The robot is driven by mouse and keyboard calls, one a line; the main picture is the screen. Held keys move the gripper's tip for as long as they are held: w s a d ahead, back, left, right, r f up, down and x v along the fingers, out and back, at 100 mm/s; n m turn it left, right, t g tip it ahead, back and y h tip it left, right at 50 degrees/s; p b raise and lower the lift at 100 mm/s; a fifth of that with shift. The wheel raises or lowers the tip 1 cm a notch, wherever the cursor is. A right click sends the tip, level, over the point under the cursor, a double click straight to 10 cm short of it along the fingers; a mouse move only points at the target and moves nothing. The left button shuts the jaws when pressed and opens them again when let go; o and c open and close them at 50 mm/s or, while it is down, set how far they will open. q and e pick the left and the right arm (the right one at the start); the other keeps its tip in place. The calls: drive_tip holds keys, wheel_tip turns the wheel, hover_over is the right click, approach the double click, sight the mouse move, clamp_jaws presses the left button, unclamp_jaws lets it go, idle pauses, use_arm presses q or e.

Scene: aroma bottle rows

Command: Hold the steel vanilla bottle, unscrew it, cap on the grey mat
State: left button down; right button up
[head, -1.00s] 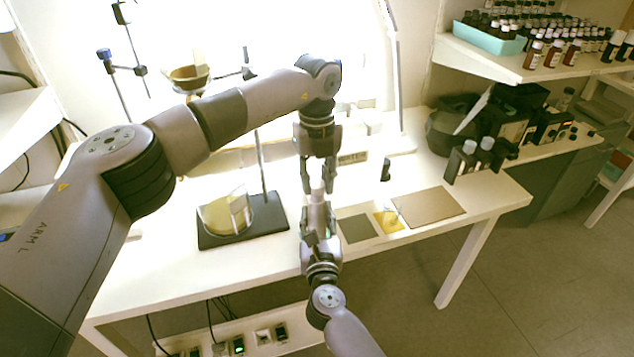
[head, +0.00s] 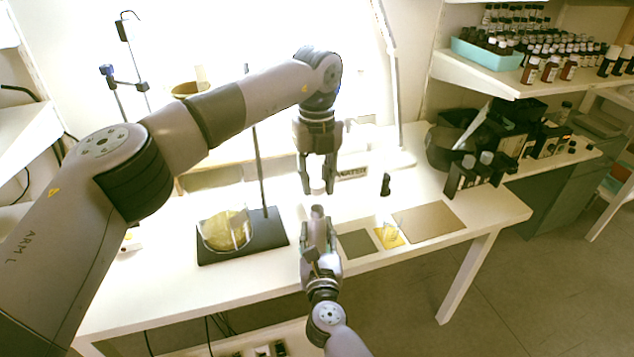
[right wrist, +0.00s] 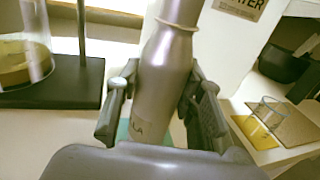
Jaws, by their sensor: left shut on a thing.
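The steel vanilla bottle (head: 318,211) is upright in my right gripper (head: 320,226), held above the front of the table. In the right wrist view the silvery bottle (right wrist: 163,75) stands between both fingers, with "LA" lettering low on it; its top is out of frame. My left gripper (head: 317,188) points down just above the bottle, shut on a small pale thing that looks like the cap (head: 317,184). A gap shows between it and the bottle's top. The grey mat (head: 357,244) lies bare on the table, right of my right gripper.
Right of the grey mat are a yellow mat (head: 388,239) with a small glass and a tan board (head: 430,222). A dark stand base (head: 270,234) with a glass vessel (head: 226,232) is on the left. A small black bottle (head: 385,185) stands behind the mats.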

drive_tip(key=o, duration=0.4)
drive_tip(key=shift+o, duration=0.2)
